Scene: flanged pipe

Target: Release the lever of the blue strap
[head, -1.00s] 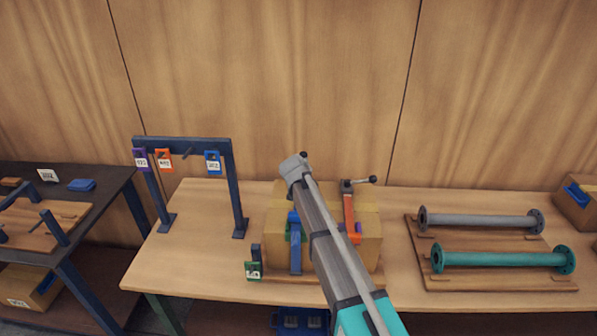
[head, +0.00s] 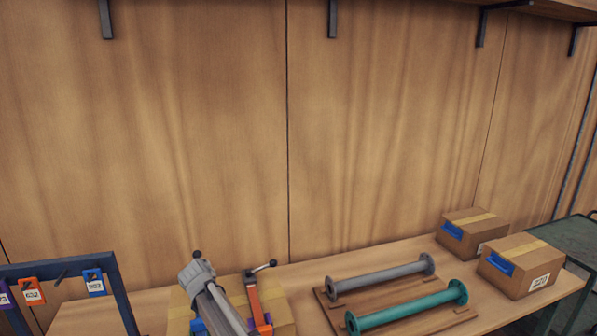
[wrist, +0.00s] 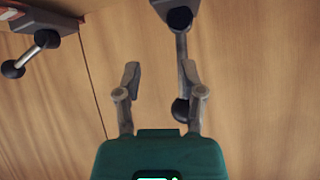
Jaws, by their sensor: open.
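The cardboard box (head: 181,312) stands at the bottom of the head view, cut by its edge. Only a sliver of the blue strap (head: 198,327) shows beside my arm. The black knob (head: 197,254) of a lever, apparently the blue strap's, shows just past my wrist. In the wrist view, my gripper (wrist: 160,72) is open and empty. A grey lever (wrist: 181,55) passes beyond the right finger, and its lower black knob (wrist: 182,109) is partly covered by that finger. I cannot tell whether they touch.
The orange strap (head: 255,303) with its own lever (head: 260,268) is right of my arm; that lever also shows in the wrist view (wrist: 32,50). Grey (head: 378,280) and teal (head: 408,308) flanged pipes lie further right. A tag rack (head: 60,263) stands left.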

